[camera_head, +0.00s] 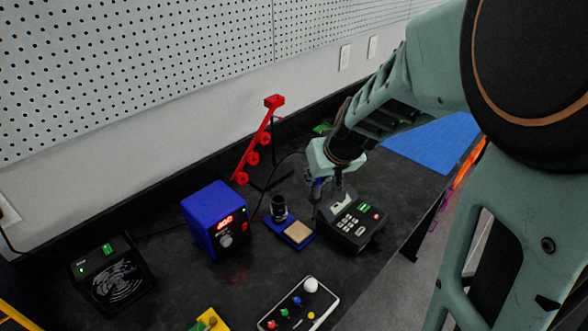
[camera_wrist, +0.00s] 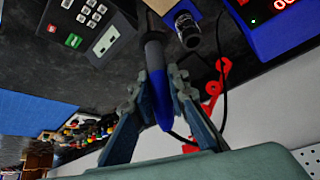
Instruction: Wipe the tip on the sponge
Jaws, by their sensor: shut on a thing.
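My gripper (camera_head: 318,186) is above the black bench, just left of and above the keypad device. In the wrist view, the fingers of my gripper (camera_wrist: 157,82) are shut on a soldering iron with a blue and dark grey handle (camera_wrist: 163,100). The iron points away from the wrist, toward the bench; its tip is not clear in either view. The tan sponge (camera_head: 298,232) lies in a blue holder (camera_head: 284,240) on the bench, below and left of my gripper. Its edge shows at the top of the wrist view (camera_wrist: 176,7). I see no contact between iron and sponge.
A blue station with red digits (camera_head: 216,218) stands left of the sponge, and a black keypad device (camera_head: 352,222) right of it. A dark cylinder (camera_head: 279,208) stands on the holder. A red stand (camera_head: 262,140) is behind. A dark cable runs near the iron.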

